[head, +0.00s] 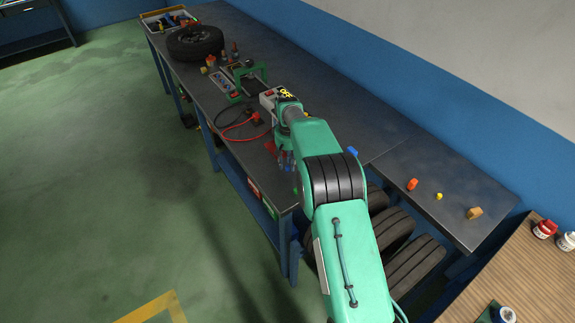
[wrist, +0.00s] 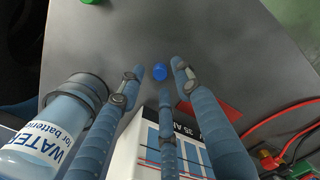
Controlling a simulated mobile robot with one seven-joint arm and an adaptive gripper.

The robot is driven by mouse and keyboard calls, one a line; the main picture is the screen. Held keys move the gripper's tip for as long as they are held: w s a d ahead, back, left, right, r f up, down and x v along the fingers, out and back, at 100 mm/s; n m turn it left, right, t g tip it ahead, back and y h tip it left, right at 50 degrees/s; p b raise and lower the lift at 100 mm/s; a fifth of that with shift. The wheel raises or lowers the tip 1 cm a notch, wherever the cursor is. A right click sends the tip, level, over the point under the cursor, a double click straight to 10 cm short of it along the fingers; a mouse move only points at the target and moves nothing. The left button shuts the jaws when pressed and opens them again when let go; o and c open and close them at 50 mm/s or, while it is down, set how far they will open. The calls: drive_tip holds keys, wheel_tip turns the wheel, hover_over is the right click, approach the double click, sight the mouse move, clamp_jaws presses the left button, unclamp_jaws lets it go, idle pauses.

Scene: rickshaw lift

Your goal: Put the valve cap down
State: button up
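In the head view my arm reaches over the bench and largely hides the gripper. The cap cannot be made out there.
A water bottle (wrist: 45,140) stands left of my fingers and a white box marked 35 A (wrist: 150,150) lies below them. A red flat piece (wrist: 217,115) and red cables (wrist: 275,115) are at right. A tyre (head: 195,42) lies on the bench's far end.

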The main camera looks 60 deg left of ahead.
sight(288, 167)
wheel_tip(288, 167, up, 11)
idle(0.5)
idle(0.5)
idle(0.4)
